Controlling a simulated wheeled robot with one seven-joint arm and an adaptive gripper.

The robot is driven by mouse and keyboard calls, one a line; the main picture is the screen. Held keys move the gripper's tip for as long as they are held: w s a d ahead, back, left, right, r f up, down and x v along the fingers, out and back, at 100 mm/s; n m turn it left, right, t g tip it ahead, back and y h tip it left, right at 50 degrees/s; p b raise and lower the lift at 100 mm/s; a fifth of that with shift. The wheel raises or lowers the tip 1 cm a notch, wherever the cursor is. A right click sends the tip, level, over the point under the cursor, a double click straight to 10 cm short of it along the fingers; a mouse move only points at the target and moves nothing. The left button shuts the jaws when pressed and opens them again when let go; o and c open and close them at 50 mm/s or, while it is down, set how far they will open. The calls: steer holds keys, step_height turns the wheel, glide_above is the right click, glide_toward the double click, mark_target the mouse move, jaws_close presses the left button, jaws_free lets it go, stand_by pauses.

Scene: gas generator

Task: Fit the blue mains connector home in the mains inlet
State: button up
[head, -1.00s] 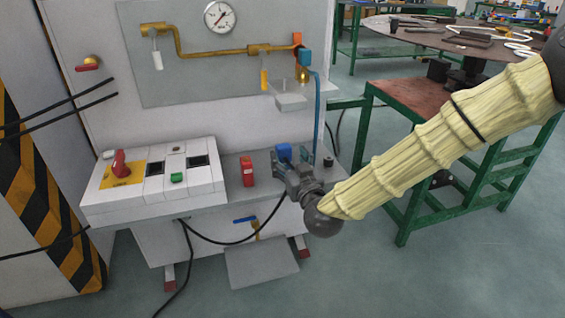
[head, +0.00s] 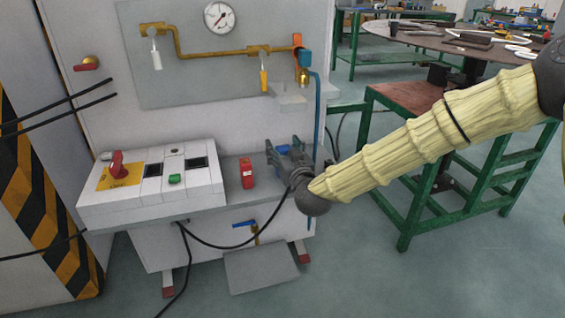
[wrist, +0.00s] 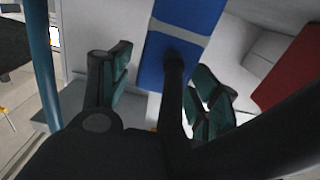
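In the wrist view the blue mains connector (wrist: 165,62) lies between my two fingers, with its thick black cable running back toward the camera. A grey band separates it from another blue part (wrist: 195,12), which looks like the mains inlet. I cannot tell how deep the connector sits in it. My gripper (wrist: 163,90) is around the connector, with slim gaps showing beside both fingers, so it looks open.
A red block (head: 247,173) stands on the shelf left of my gripper. A white control box (head: 150,185) is further left. A blue hose (head: 317,120) hangs close behind my gripper on the right. A black cable (head: 230,246) loops below the shelf. A green-framed table (head: 405,100) stands right.

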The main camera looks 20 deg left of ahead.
steer(key=c, duration=1)
steer(key=shift+o, duration=0.2)
